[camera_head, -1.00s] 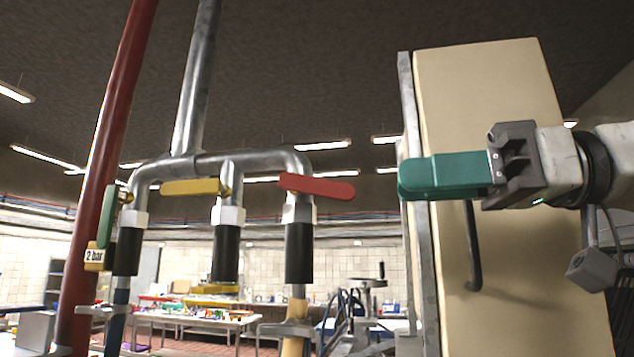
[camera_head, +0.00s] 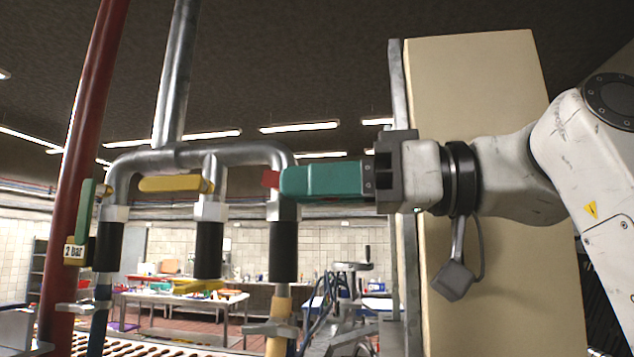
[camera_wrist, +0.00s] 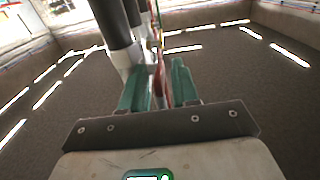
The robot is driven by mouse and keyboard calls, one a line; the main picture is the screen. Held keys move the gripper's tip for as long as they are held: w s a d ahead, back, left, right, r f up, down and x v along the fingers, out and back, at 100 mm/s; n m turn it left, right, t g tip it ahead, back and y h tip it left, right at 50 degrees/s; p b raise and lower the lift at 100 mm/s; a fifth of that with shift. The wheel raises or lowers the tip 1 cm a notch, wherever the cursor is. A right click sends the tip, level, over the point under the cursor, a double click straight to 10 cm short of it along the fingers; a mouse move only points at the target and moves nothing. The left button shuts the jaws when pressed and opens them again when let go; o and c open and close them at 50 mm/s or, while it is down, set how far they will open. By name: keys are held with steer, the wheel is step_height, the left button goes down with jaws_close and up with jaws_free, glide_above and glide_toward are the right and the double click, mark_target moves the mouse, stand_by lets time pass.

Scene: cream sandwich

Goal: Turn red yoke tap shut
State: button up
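The red tap lever (camera_head: 270,179) sits on the rightmost branch of the grey pipe yoke (camera_head: 225,156). Only its left end shows in the head view; the teal fingers of my gripper (camera_head: 288,184) hide the rest. In the wrist view the red lever (camera_wrist: 160,85) runs edge-on between the two fingers of my gripper (camera_wrist: 158,70). The fingers stand apart on either side of it, with a visible gap, so the gripper is open around the lever. I cannot tell whether either finger touches it.
A yellow lever (camera_head: 172,184) lies level on the middle branch, and a green lever (camera_head: 88,203) stands upright on the left one. A red pipe (camera_head: 82,150) rises at left. A cream cabinet (camera_head: 500,260) stands behind my arm. Tables (camera_head: 175,300) are farther back.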

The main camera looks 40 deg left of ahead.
jaws_close()
steer(key=shift+r+t+h, duration=0.3)
steer(key=shift+r+h, duration=0.05)
steer(key=shift+h, duration=0.15)
steer(key=shift+r+t+h, duration=0.3)
steer(key=shift+t+h, duration=0.2)
steer(key=shift+h, duration=0.4)
steer(key=shift+o, duration=0.6)
jaws_free()
